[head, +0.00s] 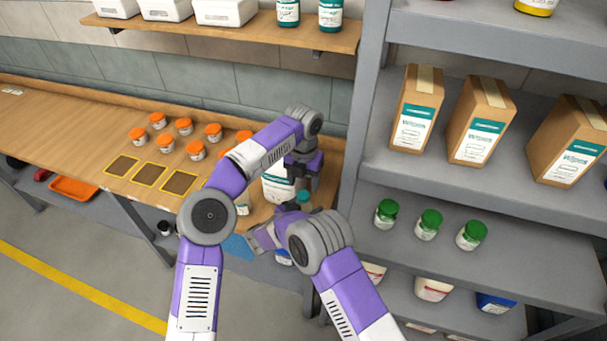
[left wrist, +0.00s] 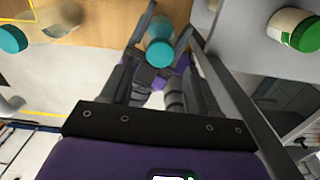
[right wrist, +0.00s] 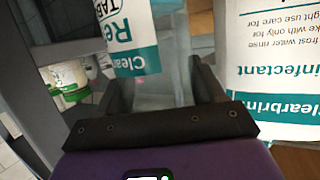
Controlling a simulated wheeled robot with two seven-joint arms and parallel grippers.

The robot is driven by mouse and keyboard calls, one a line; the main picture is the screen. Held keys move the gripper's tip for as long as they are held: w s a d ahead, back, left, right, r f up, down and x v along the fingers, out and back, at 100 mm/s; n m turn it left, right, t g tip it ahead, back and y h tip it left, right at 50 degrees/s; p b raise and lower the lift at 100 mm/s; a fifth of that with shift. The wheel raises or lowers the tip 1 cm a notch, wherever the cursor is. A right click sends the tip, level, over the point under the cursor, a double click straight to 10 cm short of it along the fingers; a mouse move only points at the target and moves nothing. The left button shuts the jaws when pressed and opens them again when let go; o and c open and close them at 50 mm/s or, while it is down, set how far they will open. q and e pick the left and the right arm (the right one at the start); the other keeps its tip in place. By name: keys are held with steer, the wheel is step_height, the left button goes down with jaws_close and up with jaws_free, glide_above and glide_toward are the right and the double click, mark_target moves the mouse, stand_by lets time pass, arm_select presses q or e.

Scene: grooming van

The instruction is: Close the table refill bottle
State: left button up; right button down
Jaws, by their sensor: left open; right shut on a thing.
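My right gripper (head: 272,232) is shut on the table refill bottle, a pale, see-through bottle whose white and teal label (right wrist: 127,28) shows in the right wrist view. My left gripper (head: 303,176) is open just above, at the table's right end, pointing down. A teal round cap (left wrist: 160,53) shows between its fingers in the left wrist view, in front of a paler teal round part. In the head view the teal top (head: 304,197) sits just below the left gripper. I cannot tell whether the cap is seated on the bottle.
A large white disinfectant jug (head: 277,187) stands close beside the grippers; its label (right wrist: 275,70) fills the right of the right wrist view. Orange-capped jars (head: 196,150) stand on the wooden table (head: 60,120). A grey shelf (head: 395,190) with green-capped jars (head: 428,224) is close at right.

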arm_select(q)
steer(key=n, duration=0.5)
steer(key=shift+r+n, duration=0.25)
steer(key=shift+n, duration=0.15)
steer(key=n, duration=0.5)
steer(key=shift+r+n, duration=0.2)
steer(key=shift+n, duration=0.1)
steer(key=n, duration=0.5)
steer(key=shift+r, duration=0.25)
steer(key=n, duration=0.4)
steer(key=shift+r, duration=0.15)
steer(key=n, duration=0.5)
steer(key=shift+r+n, duration=0.25)
steer(key=shift+n, duration=0.05)
steer(key=n, duration=0.5)
steer(key=shift+r+n, duration=0.25)
steer(key=shift+n, duration=0.05)
steer(key=n, duration=0.5)
steer(key=shift+r, duration=0.25)
steer(key=n, duration=0.4)
steer(key=shift+r+n, duration=0.15)
steer(key=shift+n, duration=0.15)
